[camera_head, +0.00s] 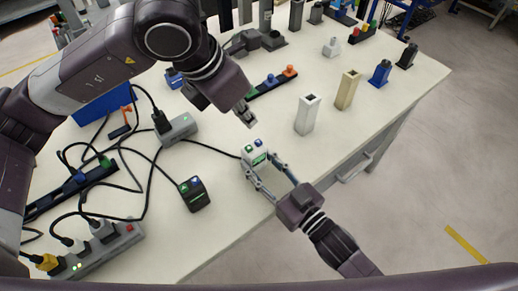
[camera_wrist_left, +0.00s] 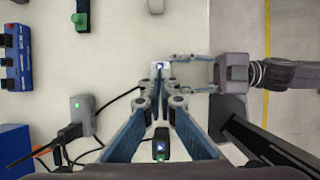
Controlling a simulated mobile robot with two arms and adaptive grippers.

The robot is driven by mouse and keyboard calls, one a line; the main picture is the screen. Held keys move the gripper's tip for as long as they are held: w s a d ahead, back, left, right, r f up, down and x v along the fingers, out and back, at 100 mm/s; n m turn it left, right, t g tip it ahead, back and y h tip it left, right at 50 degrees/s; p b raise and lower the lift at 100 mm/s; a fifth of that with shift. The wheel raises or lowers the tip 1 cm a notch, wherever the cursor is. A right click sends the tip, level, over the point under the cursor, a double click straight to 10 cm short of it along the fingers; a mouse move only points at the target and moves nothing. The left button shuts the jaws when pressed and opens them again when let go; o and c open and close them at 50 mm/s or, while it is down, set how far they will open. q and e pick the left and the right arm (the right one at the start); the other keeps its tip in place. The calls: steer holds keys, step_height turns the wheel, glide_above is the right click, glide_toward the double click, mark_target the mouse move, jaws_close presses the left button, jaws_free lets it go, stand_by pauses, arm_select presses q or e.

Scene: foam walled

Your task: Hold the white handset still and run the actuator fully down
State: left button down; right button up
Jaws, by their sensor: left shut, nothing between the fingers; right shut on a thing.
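The white handset (camera_head: 256,148) stands near the table's front edge, with blue and green marks on it. My right gripper (camera_head: 259,164) is shut on it, one finger on each side. My left gripper (camera_head: 247,120) is shut and empty, its tips just above and behind the handset. In the left wrist view, the handset (camera_wrist_left: 161,66) shows a blue button just beyond my left fingertips (camera_wrist_left: 160,82), and my right gripper's fingers (camera_wrist_left: 190,75) reach it from the right. I cannot tell whether my left tips touch it. I cannot tell which thing is the actuator; upright white (camera_head: 306,115) and beige (camera_head: 347,90) columns stand to the right.
A black handset (camera_head: 194,193) lies left of the white one. A grey box (camera_head: 177,129) with a black plug, loose cables and a power strip (camera_head: 105,248) fill the table's left. Small connectors and blocks stand at the back. The table is clear between handset and columns.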

mark_target(258, 143)
arm_select(q)
steer(key=m+t+h, duration=0.1)
steer(key=m, duration=0.1)
steer(key=w+d+r+m+t+h, duration=0.1)
steer(key=m, duration=0.2)
steer(key=w+m+t+h, duration=0.1)
steer(key=m, duration=0.2)
steer(key=shift+d+r, duration=0.35)
steer(key=shift+d, duration=0.05)
steer(key=shift+f, duration=4.4)
steer(key=shift+f, duration=0.15)
steer(key=shift+f, duration=0.25)
